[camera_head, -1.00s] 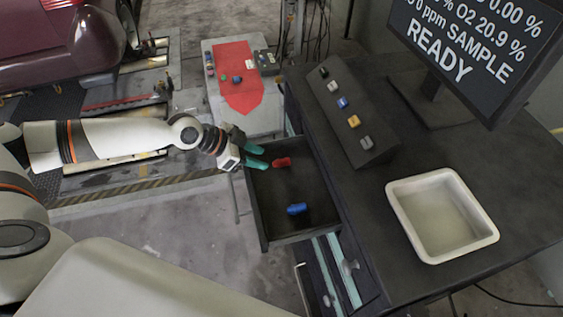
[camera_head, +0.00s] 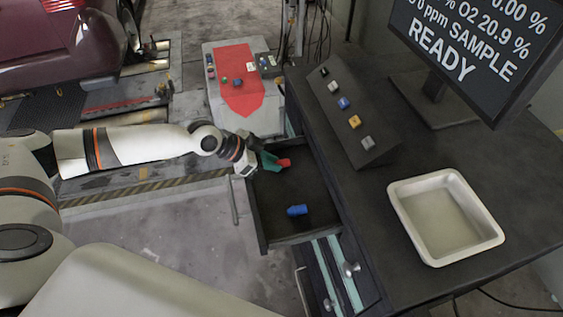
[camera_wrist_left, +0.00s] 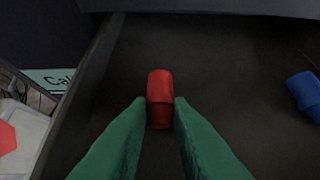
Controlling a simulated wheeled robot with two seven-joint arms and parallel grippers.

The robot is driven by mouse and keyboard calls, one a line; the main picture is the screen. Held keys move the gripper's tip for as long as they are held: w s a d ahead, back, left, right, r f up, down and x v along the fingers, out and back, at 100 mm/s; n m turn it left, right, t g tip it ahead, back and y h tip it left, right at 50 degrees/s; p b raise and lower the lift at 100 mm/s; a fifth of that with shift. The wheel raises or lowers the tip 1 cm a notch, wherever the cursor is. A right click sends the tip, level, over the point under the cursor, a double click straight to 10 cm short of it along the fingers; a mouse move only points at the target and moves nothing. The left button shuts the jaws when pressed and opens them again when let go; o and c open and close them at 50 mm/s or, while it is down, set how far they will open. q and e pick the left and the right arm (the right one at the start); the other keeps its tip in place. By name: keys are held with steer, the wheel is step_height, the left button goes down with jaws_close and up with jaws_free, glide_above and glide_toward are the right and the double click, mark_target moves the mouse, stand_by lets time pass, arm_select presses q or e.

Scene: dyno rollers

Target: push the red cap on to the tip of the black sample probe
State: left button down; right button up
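The red cap (camera_head: 285,162) lies on the floor of the open dark drawer (camera_head: 262,226), near its far end. My left gripper (camera_head: 275,162) reaches down into the drawer at the cap. In the left wrist view the red cap (camera_wrist_left: 160,95) sits between the two green fingertips of my left gripper (camera_wrist_left: 160,106), its far end beyond the tips. The fingers flank it closely; I cannot tell whether both press on it. I cannot make out the black sample probe in these views. My right gripper is not in view.
A blue cap (camera_head: 297,210) lies nearer in the drawer. The bench right of it bears a box with several coloured knobs (camera_head: 347,110), a white tray (camera_head: 402,222) and a monitor (camera_head: 462,50). Behind stands a side table with a red mat (camera_head: 240,97) and small items.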

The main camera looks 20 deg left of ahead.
arm_select(q)
steer(key=shift+r, duration=0.1)
steer(key=shift+r, duration=0.1)
steer(key=shift+r+p, duration=2.4)
steer(key=shift+r, duration=0.4)
